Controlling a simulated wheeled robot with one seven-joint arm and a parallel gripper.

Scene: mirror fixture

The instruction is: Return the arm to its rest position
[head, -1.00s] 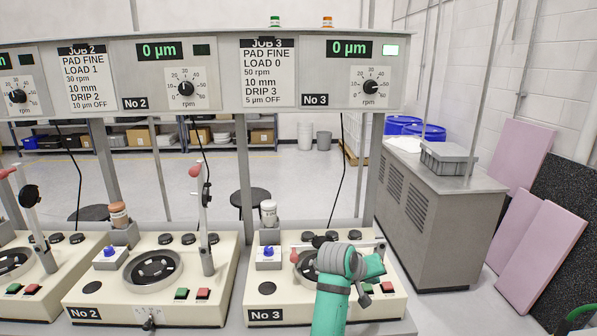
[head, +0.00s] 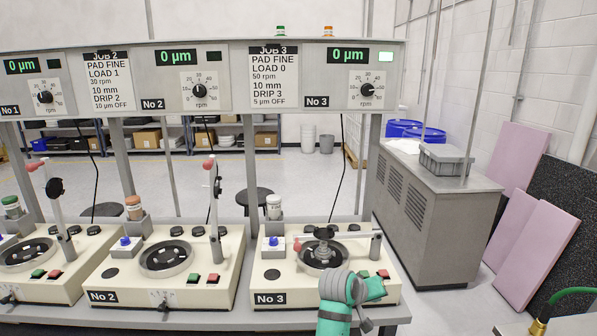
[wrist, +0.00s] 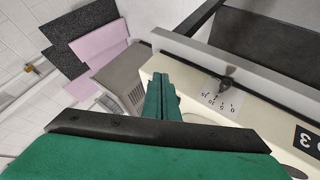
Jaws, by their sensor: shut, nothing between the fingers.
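My arm shows in the head view as a green and grey link in front of machine No 3 (head: 270,275), at its front right corner. My gripper's green fingers (wrist: 161,97) show in the wrist view, shut together and empty. They are apart from the machine, beside its cream front face with the dial and lever (wrist: 228,85). On machine No 3, a dark weight (head: 323,248) sits on the round plate, with the swing arm lying across.
Machine No 2 (head: 150,285) stands to the left with its lever post upright. A grey cabinet (head: 425,225) with a grey crate (head: 446,158) stands on the right. Pink boards (head: 515,160) lean on the wall. The floor between the cabinet and boards is clear.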

